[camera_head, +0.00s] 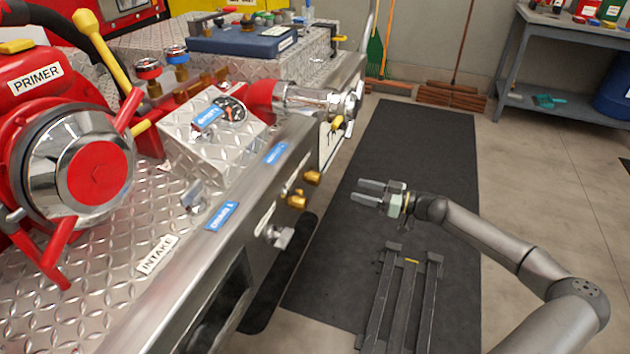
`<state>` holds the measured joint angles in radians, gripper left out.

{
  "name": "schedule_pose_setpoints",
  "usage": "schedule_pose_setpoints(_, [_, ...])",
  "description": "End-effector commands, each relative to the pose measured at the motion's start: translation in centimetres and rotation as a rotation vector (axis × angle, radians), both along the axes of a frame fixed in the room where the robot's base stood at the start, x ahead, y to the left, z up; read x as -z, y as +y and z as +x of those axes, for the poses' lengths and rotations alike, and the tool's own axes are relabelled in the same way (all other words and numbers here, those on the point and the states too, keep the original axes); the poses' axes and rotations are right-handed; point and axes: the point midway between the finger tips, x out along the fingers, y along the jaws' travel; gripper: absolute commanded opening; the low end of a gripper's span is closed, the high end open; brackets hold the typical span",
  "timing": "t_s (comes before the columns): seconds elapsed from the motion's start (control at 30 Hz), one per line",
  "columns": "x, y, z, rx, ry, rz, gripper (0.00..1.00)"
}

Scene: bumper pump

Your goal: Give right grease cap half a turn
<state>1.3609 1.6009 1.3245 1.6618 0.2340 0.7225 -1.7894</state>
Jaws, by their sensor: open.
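Two small brass caps stick out of the front metal panel of the pump. The nearer one (297,201) is lower left, and the farther one (312,178) is a little above and to its right. Which of them is the right grease cap is not labelled legibly; the farther one sits more to the right in the picture. My gripper (357,190) is open and empty, to the right of both caps and clear of the panel, with its fingers pointing left toward it.
A silver fitting (279,237) protrudes from the panel below the caps. A chrome outlet (325,101) with a red base juts out farther back. A red primer unit (80,160) stands at left. The black floor mat (430,140) is bare beyond my gripper. A grey bench (570,30) stands back right.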

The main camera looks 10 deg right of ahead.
Motion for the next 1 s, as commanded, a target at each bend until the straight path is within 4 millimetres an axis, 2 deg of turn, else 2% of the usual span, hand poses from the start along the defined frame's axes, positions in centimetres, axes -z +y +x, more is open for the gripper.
schedule_pose_setpoints(0.3, [0.2, 6.2, 3.8, -0.006, 0.001, 0.000, 0.60])
schedule_pose_setpoints(0.6, [0.2, 10.9, 6.8, -0.004, 0.002, -0.001, 0.60])
schedule_pose_setpoints(0.8, [0.1, 12.3, 7.8, -0.003, 0.002, -0.001, 0.60])
schedule_pose_setpoints(1.0, [0.0, 12.5, 7.9, -0.002, 0.002, -0.001, 0.60])
